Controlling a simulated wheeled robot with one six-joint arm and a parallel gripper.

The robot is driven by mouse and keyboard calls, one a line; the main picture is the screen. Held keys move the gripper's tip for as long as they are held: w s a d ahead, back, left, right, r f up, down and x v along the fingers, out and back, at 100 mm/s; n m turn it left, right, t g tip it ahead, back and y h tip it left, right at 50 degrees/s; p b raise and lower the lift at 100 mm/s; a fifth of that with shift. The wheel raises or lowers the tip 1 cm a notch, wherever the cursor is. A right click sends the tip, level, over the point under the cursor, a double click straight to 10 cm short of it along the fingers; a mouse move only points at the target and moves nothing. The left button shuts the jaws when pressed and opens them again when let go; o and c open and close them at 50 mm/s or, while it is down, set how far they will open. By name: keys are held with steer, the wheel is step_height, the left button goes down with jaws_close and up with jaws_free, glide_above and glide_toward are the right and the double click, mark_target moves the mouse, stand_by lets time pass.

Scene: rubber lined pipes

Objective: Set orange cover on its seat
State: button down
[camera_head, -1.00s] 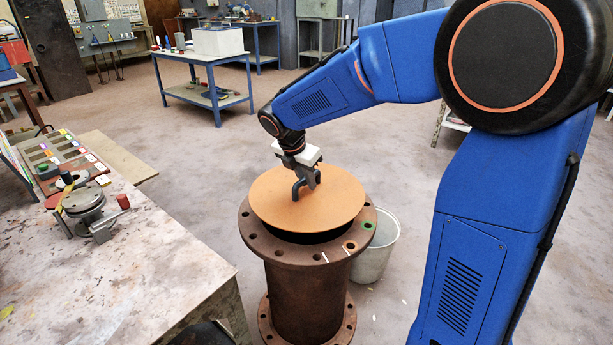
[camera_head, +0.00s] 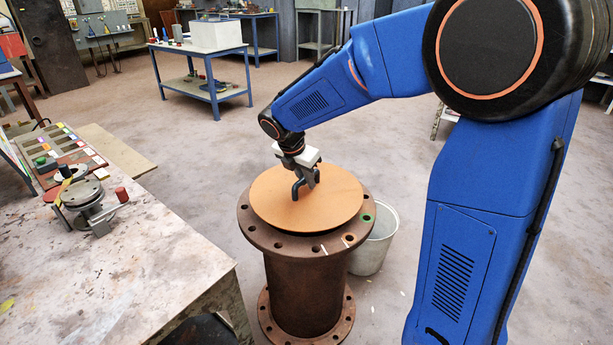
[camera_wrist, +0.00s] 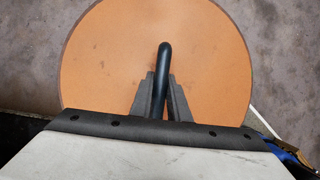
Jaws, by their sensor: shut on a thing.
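The orange cover (camera_head: 330,198) is a flat round disc with a dark handle (camera_wrist: 164,70) standing up from its middle. It lies level over the top flange (camera_head: 262,236) of a brown upright pipe (camera_head: 303,292), with the flange's bolt holes showing around it. In the wrist view my gripper's fingers (camera_wrist: 160,100) sit on both sides of the handle. The pipe's opening is hidden under the cover.
A worn workbench (camera_head: 150,262) with a metal clamp fixture (camera_head: 88,205) and a colour-marked tray (camera_head: 70,152) stands to the left. A pale bucket (camera_head: 376,245) stands right behind the pipe. A blue table (camera_head: 202,92) is farther back, with open floor between.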

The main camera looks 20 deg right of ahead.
mark_target(306, 190)
steer(key=shift+f, duration=1.7)
steer(key=shift+f, duration=0.4)
steer(key=c, duration=1.6)
jaws_free()
steer(key=v, duration=1.6)
steer(key=shift+r, duration=0.2)
steer(key=s+d+m+y, duration=0.1)
steer(key=s+d+m, duration=0.45)
steer(key=s, duration=0.25)
steer(key=s+d+m+y, duration=0.1)
steer(key=s+d+m, duration=0.3)
steer(key=s+m, duration=0.35)
steer(key=s+f+m, duration=0.2)
steer(key=s+m, duration=0.2)
steer(key=s+d+f+m+t+y, duration=0.1)
steer(key=s+m, duration=0.3)
steer(key=s, duration=0.1)
steer(key=s+d+f+m+t, duration=0.1)
steer(key=s+f+m, duration=0.1)
steer(key=s+m, duration=0.2)
steer(key=shift+s+d+f+y, duration=0.2)
steer(key=shift+s+f+y, duration=0.1)
steer(key=shift+s, duration=0.3)
